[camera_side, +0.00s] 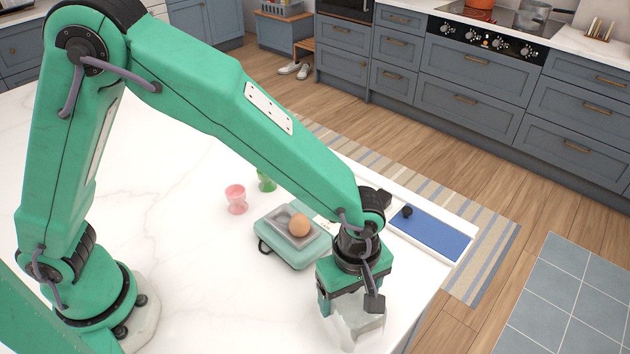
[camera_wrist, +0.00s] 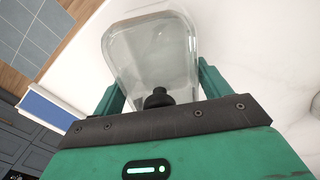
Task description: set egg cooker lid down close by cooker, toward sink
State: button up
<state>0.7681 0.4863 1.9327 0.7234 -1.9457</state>
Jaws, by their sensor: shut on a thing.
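My gripper (camera_side: 350,304) is shut on a clear, see-through lid (camera_side: 362,332), near the counter's front edge. In the wrist view the lid (camera_wrist: 150,52) sits between the two green fingers of my gripper (camera_wrist: 160,82), with its black knob (camera_wrist: 158,98) close to the palm. I cannot tell whether the lid touches the counter. The teal egg cooker (camera_side: 290,256) stands to the left of and behind my gripper, apart from it. A brown egg (camera_side: 299,225) lies in its grey tray (camera_side: 283,237).
A blue panel in a white frame (camera_side: 427,236) lies behind and right of my gripper, with a small dark object (camera_side: 407,211) at it. A pink cup (camera_side: 236,198) and a green cup (camera_side: 266,181) stand behind the cooker. The white counter (camera_side: 190,240) is clear at left.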

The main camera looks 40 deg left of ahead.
jog(key=shift+f, duration=0.25)
jog(key=o, duration=1)
notch_tip(320, 180, up, 12)
jog(key=shift+r, duration=0.1)
jog(key=shift+r, duration=0.1)
dwell(0.7)
